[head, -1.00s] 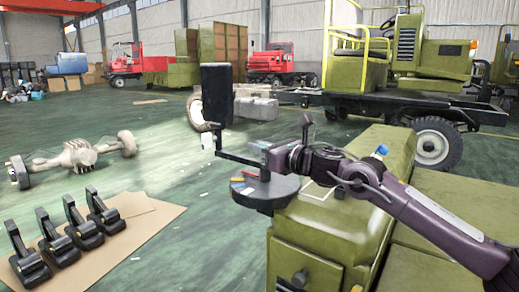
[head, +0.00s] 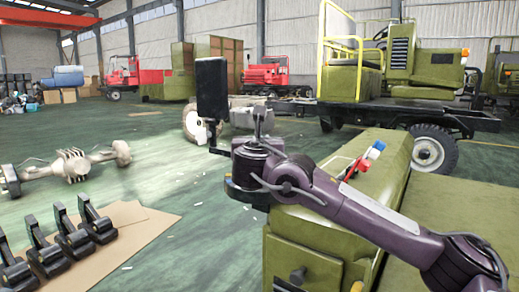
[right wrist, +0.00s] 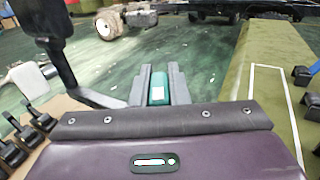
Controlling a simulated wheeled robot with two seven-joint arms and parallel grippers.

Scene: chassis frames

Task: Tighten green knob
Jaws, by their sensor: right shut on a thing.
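In the right wrist view, my right gripper (right wrist: 157,78) has its two grey fingers shut on a small green knob (right wrist: 158,92). Only the knob's top and near side show between the fingers; its base is hidden. In the head view my right arm reaches in from the right, and its dark wrist covers the fingers and the knob. My left gripper is in neither view.
A black upright panel on a bent arm (head: 212,88) stands close left of my wrist. A red lever and a blue knob (head: 375,149) are on the chassis body to the right. Several black pedals (head: 75,240) lie on cardboard at the lower left. The green floor between is mostly clear.

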